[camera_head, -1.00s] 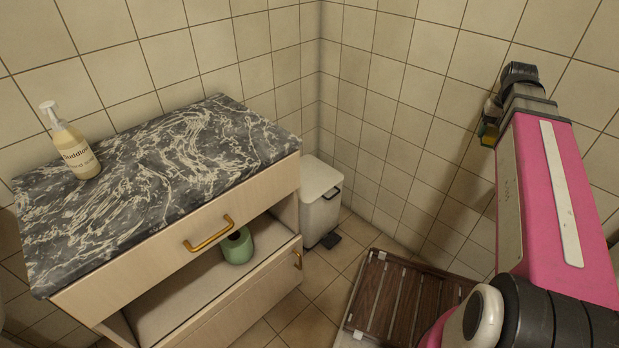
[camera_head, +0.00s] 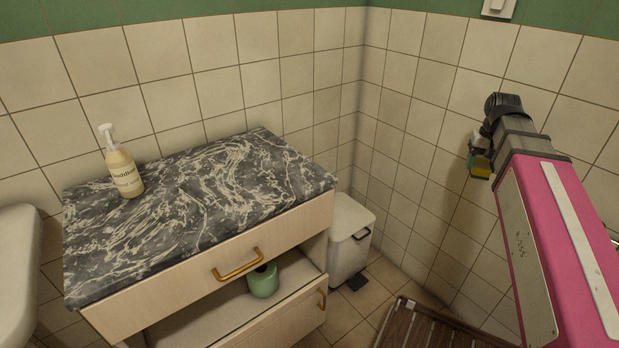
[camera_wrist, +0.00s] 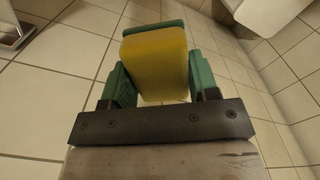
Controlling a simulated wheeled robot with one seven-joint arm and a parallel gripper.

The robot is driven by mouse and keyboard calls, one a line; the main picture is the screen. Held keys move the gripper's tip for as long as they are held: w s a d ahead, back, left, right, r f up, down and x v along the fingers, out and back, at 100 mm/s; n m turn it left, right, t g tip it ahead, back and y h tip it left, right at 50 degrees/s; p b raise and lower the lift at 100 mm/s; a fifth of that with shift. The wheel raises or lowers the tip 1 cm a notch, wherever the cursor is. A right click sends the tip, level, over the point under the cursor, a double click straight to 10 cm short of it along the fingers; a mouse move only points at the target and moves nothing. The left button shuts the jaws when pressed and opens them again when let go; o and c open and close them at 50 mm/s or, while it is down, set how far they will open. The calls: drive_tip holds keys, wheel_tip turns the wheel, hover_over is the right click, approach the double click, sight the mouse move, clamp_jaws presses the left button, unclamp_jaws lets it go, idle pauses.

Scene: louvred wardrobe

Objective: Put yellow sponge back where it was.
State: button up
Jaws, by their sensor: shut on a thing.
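The yellow sponge (camera_wrist: 155,60) with a green side is held between the two green fingers of my gripper (camera_wrist: 158,80) in the wrist view. In the head view, the sponge (camera_head: 481,170) hangs small and low at the end of my arm, at the right, in front of the tiled wall. The gripper itself (camera_head: 478,150) is partly hidden there by the wrist. The sponge is in the air, well to the right of the cabinet and apart from it.
A cabinet with a black and white marbled top (camera_head: 200,205) stands at left, bearing a soap bottle (camera_head: 124,170). A green roll (camera_head: 263,281) sits on its open shelf. A white bin (camera_head: 348,240) stands in the corner; a brown slatted mat (camera_head: 420,325) lies on the floor. Most of the top is clear.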

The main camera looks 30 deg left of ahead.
drive_tip(key=s+a+r+n, duration=0.2)
drive_tip(key=s+a, duration=0.4)
drive_tip(key=a, duration=0.5)
drive_tip(key=s+a+r+n, duration=0.2)
drive_tip(key=s+a, duration=0.4)
drive_tip(key=a, duration=0.6)
drive_tip(key=s+a+r+n, duration=0.2)
drive_tip(key=s+a, duration=0.4)
drive_tip(key=a, duration=0.5)
drive_tip(key=s+a+r+n, duration=0.2)
drive_tip(key=s+a, duration=0.4)
drive_tip(key=s, duration=0.5)
drive_tip(key=s+a+r+n, duration=0.1)
drive_tip(key=s+a+r, duration=0.1)
drive_tip(key=s+a, duration=0.65)
drive_tip(key=s+a+r+n, duration=0.2)
drive_tip(key=s+a, duration=0.1)
drive_tip(key=s, duration=1.1)
hover_over(240, 182)
wheel_tip(240, 182, down, 7)
drive_tip(key=shift+r, duration=0.1)
drive_tip(key=shift+f, duration=2)
drive_tip(key=shift+f, duration=0.15)
drive_tip(key=o, duration=0.8)
